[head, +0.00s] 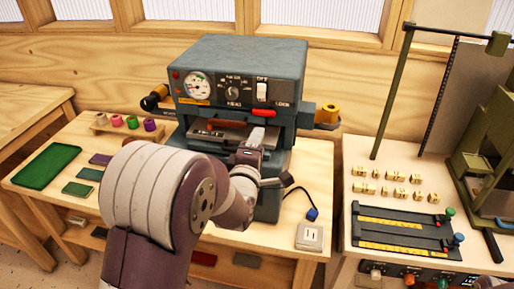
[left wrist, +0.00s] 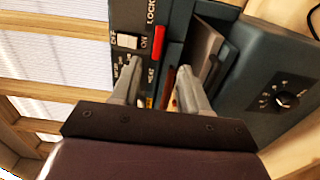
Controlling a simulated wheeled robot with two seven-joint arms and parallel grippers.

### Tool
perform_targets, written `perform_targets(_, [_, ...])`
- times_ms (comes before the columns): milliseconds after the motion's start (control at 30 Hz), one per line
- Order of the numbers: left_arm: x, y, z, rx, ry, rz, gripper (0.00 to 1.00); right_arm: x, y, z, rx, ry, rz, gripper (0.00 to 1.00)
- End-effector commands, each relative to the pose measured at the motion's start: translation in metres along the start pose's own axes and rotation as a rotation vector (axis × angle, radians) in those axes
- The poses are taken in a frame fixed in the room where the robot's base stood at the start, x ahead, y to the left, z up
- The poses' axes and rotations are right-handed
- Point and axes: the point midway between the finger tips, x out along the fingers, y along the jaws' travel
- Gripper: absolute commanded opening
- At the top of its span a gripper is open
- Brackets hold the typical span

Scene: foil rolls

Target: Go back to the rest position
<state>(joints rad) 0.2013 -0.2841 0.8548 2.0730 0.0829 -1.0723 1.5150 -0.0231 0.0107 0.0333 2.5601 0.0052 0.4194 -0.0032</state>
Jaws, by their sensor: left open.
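My left arm reaches from the bottom of the head view to the front of the grey-blue stamping machine (head: 240,55). My left gripper (head: 260,140) is at the machine's front opening, below the red lever (head: 263,113). In the left wrist view its two fingers (left wrist: 160,72) are apart, with nothing visibly held between them. The machine (left wrist: 260,75) fills much of that view, with the red lever (left wrist: 158,43) just beyond the fingers. Whether a finger touches the machine I cannot tell. My right gripper is not in view.
Small coloured foil rolls (head: 132,122) stand on a wooden rack at left, near a green mat (head: 45,166). A gold roll (head: 327,113) sits at the machine's right side. The right table holds brass type (head: 390,185), a black fixture (head: 405,228) and a green press (head: 490,150).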

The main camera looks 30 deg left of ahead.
Motion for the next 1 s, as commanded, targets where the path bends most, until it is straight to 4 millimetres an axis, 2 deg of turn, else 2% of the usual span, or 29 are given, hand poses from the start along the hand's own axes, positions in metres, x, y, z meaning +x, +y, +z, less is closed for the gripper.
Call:
perform_targets(467, [-0.001, 0.001, 0.0, 0.002, 0.0, 0.0, 0.45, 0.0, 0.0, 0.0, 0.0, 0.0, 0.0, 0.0])
perform_targets(533, [-0.001, -0.002, 0.0, 0.047, -0.001, -0.009, 0.45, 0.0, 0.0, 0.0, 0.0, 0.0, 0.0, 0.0])
perform_targets(567, [-0.002, -0.008, 0.001, 0.098, -0.005, -0.04, 0.45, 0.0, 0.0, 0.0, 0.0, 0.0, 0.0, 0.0])
perform_targets(633, [-0.009, -0.044, 0.003, 0.307, -0.049, -0.209, 0.45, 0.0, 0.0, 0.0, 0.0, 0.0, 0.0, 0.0])
perform_targets(667, [-0.018, -0.063, 0.005, 0.428, -0.094, -0.31, 0.45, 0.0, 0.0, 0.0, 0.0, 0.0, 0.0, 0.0])
perform_targets(733, [-0.049, -0.104, 0.013, 0.734, -0.284, -0.554, 0.45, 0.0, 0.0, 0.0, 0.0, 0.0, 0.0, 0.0])
perform_targets(767, [-0.067, -0.119, 0.018, 0.858, -0.397, -0.647, 0.45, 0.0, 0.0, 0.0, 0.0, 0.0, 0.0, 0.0])
perform_targets(800, [-0.094, -0.135, 0.024, 1.009, -0.564, -0.752, 0.45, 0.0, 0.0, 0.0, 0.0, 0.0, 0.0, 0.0])
perform_targets(900, [-0.164, -0.154, 0.035, 1.291, -1.01, -0.917, 0.45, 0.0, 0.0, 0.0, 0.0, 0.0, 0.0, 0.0])
perform_targets(1000, [-0.21, -0.153, 0.041, 1.411, -1.305, -0.974, 0.45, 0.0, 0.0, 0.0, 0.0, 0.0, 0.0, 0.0])
